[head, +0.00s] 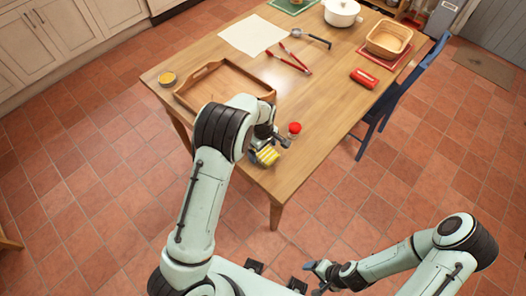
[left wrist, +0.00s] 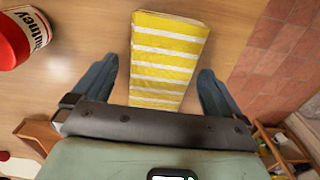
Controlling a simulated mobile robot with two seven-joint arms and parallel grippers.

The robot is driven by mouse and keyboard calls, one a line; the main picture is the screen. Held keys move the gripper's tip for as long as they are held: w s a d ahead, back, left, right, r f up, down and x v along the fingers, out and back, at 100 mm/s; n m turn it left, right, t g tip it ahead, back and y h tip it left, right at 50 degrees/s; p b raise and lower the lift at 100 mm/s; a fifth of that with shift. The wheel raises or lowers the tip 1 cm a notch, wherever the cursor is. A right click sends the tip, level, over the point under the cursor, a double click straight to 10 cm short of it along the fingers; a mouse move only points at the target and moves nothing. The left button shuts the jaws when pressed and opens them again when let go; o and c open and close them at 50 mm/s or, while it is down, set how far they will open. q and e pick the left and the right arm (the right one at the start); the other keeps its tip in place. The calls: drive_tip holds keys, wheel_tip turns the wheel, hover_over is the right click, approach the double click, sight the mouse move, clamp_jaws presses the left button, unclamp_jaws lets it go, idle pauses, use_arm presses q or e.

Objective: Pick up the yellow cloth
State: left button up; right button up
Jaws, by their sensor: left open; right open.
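The yellow cloth (head: 267,156) has white stripes and lies folded on the wooden table near its front edge. In the left wrist view the cloth (left wrist: 168,58) lies between the two blue fingers, with a gap on each side. My left gripper (head: 262,146) is open over the cloth and partly hidden by its own arm in the head view. The open left gripper (left wrist: 160,85) also shows in the left wrist view. My right gripper (head: 318,278) is open and empty, low over the floor at the bottom, away from the table.
A red-capped jar (head: 294,129) stands beside the cloth and shows in the left wrist view (left wrist: 25,38). A wooden tray (head: 184,96) lies left on the table (head: 318,110). Red-handled tongs (head: 293,60), a red object (head: 364,78) and a basket (head: 389,38) lie farther back. A blue chair (head: 385,110) stands right.

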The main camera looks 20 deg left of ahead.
use_arm(q)
drive_tip(key=c, duration=1.1)
drive_tip(key=shift+c, duration=0.2)
drive_tip(key=shift+r, duration=0.1)
wheel_tip(320, 180, up, 20)
drive_tip(key=p, duration=0.1)
use_arm(e)
drive_tip(key=shift+w+r, duration=0.85)
drive_tip(key=shift+r, duration=0.15)
